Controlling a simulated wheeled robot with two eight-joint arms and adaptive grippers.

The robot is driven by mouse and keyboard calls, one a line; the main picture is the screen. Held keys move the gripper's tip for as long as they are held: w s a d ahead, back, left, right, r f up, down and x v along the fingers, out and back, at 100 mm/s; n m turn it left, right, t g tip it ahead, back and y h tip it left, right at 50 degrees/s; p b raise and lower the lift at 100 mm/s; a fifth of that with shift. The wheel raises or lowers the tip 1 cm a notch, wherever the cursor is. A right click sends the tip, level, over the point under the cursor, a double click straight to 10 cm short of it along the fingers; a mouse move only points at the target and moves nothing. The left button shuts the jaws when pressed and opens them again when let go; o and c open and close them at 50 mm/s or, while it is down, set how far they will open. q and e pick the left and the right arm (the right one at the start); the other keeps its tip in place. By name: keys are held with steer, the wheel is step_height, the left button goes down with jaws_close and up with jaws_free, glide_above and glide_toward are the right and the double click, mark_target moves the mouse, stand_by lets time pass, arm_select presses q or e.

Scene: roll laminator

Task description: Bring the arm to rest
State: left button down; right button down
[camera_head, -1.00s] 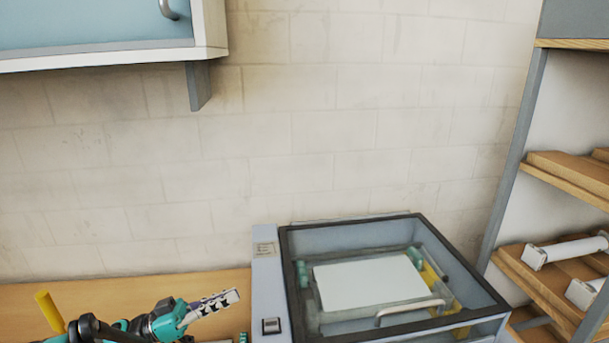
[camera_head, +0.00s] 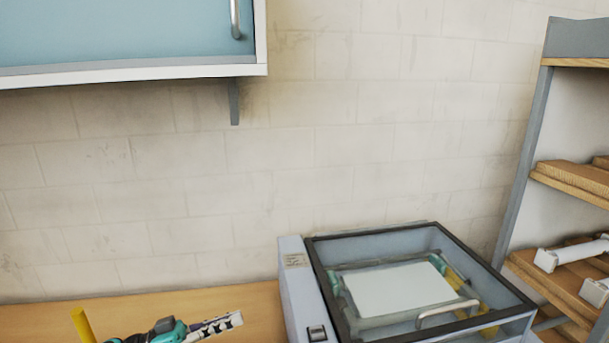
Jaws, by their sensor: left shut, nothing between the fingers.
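My left gripper (camera_head: 222,323) shows at the lower edge of the head view, above the wooden bench and left of the laminator. Its fingers are together and empty. My left arm comes in low from the left and is mostly cut off by the frame's bottom edge. The roll laminator (camera_head: 303,288) stands on the bench with its clear, dark-framed lid down. A white sheet (camera_head: 398,290) lies inside under the lid. The gripper is apart from the laminator. My right gripper is not in view.
The wooden bench (camera_head: 250,299) is clear behind my left arm. A yellow upright piece (camera_head: 83,326) shows at the lower left. A blue cabinet (camera_head: 120,35) hangs at the upper left. A shelf rack (camera_head: 530,150) with white rolls (camera_head: 570,252) stands at the right.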

arm_select(q)
steer(key=s+d+f+n+g+y+b, duration=0.1)
steer(key=s+d+f+n+y, duration=0.55)
steer(key=f+y, duration=0.25)
steer(key=s+a+f+n+t+y+b, duration=0.1)
steer(key=s+a+f+n+t+y, duration=0.1)
steer(key=s+a+f+y, duration=0.4)
steer(key=s+a+n+y, duration=0.1)
steer(key=s+a+y, duration=0.1)
steer(key=a+y, duration=0.1)
steer(key=shift+s+f+y, duration=0.3)
steer(key=shift+s+y, duration=0.1)
steer(key=shift+y, duration=0.1)
